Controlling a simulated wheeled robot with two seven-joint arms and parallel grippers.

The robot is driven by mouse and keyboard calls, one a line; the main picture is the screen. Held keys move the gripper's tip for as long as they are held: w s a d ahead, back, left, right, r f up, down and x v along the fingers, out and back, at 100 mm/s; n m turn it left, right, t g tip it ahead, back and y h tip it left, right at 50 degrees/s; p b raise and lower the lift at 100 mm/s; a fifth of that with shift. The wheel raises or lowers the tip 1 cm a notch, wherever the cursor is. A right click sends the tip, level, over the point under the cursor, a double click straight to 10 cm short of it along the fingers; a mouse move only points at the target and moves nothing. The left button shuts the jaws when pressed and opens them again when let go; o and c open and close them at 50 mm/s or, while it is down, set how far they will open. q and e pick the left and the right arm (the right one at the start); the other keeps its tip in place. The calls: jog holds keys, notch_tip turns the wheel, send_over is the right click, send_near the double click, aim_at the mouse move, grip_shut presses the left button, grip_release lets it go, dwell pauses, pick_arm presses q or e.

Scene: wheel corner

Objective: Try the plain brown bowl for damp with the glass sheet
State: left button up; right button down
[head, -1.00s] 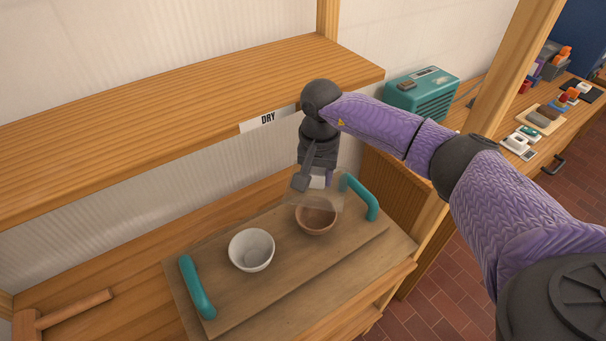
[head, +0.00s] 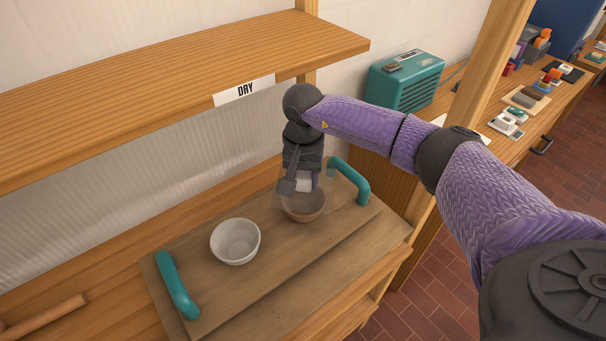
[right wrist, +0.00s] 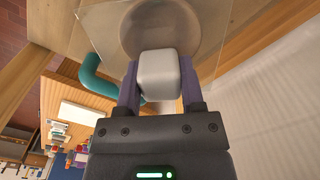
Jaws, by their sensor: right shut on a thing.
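The plain brown bowl (head: 308,213) stands upright on the right part of a wooden board (head: 250,285). A clear glass sheet (right wrist: 105,25) lies over the bowl's mouth, and the bowl (right wrist: 160,32) shows through it in the right wrist view. I cannot tell whether the sheet touches the rim. My right gripper (head: 304,183) points down above the bowl. It is shut on a pale block-shaped grip (right wrist: 159,76) on the sheet. A white bowl (head: 235,241) stands to the left, apart from the brown one. My left gripper is out of view.
The board has teal handles at its left (head: 176,286) and right (head: 351,182) ends. A shelf (head: 150,90) with a DRY label (head: 245,90) juts out at the back left. A teal radio (head: 405,84) and a wooden post (head: 489,75) are at the right.

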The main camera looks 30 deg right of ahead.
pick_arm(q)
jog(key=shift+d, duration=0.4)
pick_arm(e)
jog(key=shift+r, duration=0.1)
jog(key=shift+f+b, duration=0.4)
jog(key=shift+f, duration=0.2)
jog(key=shift+f+b, duration=0.55)
jog(key=shift+f, duration=0.1)
jog(key=shift+f+b, duration=0.3)
jog(key=shift+f, duration=0.05)
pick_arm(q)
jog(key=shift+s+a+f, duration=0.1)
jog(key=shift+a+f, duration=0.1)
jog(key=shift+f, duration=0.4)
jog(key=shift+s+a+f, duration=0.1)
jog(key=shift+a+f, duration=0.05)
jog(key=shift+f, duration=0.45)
pick_arm(e)
jog(key=shift+r, duration=0.1)
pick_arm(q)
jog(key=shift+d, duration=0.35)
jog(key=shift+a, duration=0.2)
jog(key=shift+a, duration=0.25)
